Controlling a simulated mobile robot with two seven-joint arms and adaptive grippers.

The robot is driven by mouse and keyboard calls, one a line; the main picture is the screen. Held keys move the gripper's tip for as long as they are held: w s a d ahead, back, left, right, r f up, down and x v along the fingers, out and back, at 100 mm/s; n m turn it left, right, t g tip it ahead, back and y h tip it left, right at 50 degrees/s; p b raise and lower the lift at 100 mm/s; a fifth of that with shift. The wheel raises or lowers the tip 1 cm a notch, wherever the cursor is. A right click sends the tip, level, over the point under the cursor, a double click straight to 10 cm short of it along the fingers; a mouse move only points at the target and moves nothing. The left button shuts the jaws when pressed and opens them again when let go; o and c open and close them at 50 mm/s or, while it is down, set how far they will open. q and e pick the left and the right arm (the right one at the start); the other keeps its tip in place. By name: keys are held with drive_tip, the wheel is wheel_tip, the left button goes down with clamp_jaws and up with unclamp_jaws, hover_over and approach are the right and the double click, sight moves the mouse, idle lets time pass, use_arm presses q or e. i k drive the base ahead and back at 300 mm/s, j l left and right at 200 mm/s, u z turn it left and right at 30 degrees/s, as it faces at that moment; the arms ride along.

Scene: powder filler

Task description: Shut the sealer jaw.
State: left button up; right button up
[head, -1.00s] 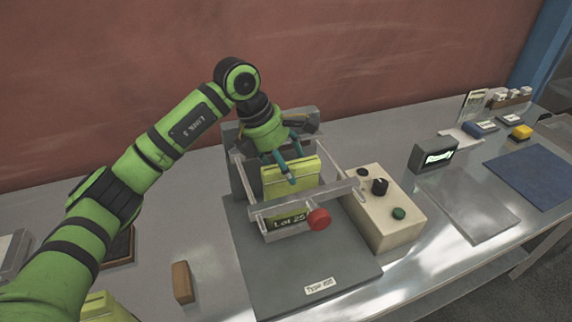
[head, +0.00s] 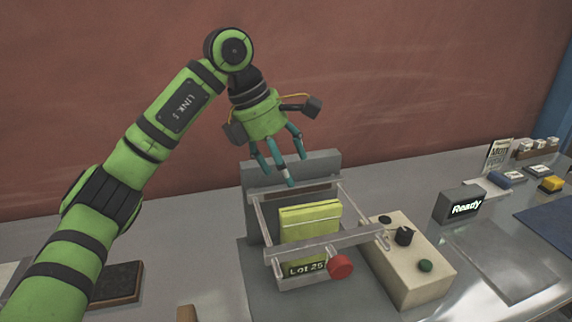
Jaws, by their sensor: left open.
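The sealer stands on the bench in the middle of the head view. Its jaw (head: 345,240) is a grey bar on side rails, drawn out to the front, with a red knob (head: 340,266) at its front. The grey back block (head: 320,161) stands apart behind it. A yellow-green pouch (head: 311,221) marked "Lot 25" stands upright between the back block and the bar. My left gripper (head: 281,172) is open and empty, above and behind the pouch, in front of the back block. My right gripper is not in view.
A beige control box (head: 408,262) with black and green knobs stands right of the sealer. A brown block (head: 187,313) and a dark tray (head: 112,284) are at left. Small boxes stand at the far right.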

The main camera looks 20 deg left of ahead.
sight(340, 266)
drive_tip(key=k+l, duration=0.2)
drive_tip(key=k, duration=0.3)
drive_tip(key=k+l, duration=0.25)
drive_tip(key=k, duration=0.2)
drive_tip(key=k+l, duration=0.2)
drive_tip(key=k, duration=0.3)
